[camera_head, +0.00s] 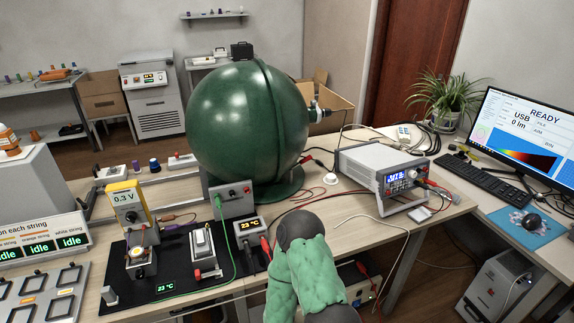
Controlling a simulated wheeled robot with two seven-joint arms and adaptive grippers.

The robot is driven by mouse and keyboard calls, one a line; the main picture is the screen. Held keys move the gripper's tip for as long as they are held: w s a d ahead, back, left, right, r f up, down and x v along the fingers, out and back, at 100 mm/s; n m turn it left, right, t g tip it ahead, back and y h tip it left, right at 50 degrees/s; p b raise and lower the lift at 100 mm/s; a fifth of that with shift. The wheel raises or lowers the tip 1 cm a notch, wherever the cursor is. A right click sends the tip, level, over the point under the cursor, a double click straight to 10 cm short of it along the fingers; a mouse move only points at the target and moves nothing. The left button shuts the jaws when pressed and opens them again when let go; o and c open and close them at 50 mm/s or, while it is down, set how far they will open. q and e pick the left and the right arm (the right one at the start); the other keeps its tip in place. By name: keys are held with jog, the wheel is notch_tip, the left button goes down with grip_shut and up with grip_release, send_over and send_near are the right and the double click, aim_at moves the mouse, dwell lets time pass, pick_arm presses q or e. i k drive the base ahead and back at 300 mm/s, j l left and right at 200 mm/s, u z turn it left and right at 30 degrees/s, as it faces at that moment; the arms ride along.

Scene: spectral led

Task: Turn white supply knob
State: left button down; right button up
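A white bench power supply (378,168) with a lit blue display (400,179) stands on the right part of the wooden table. Its front panel faces right and toward me. Red leads and small controls sit by the display, but they are too small to tell which is the knob. One of my arms, with green padding (305,272) and dark joints, rises from the bottom middle, in front of the table edge. I cannot tell which arm it is. No gripper fingers show; neither gripper is in view.
A black mat (180,262) carries small instruments at the left. Cables cross the tabletop between sphere and supply. A monitor (525,140), keyboard (487,177) and mouse (533,221) are on the right desk.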

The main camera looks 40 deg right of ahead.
aim_at(411, 173)
jog(key=k+l+z, duration=0.15)
jog(key=l, duration=0.25)
jog(key=k+l+z, duration=0.15)
jog(key=l, duration=0.25)
jog(key=l+z, duration=0.15)
jog(key=l, duration=0.25)
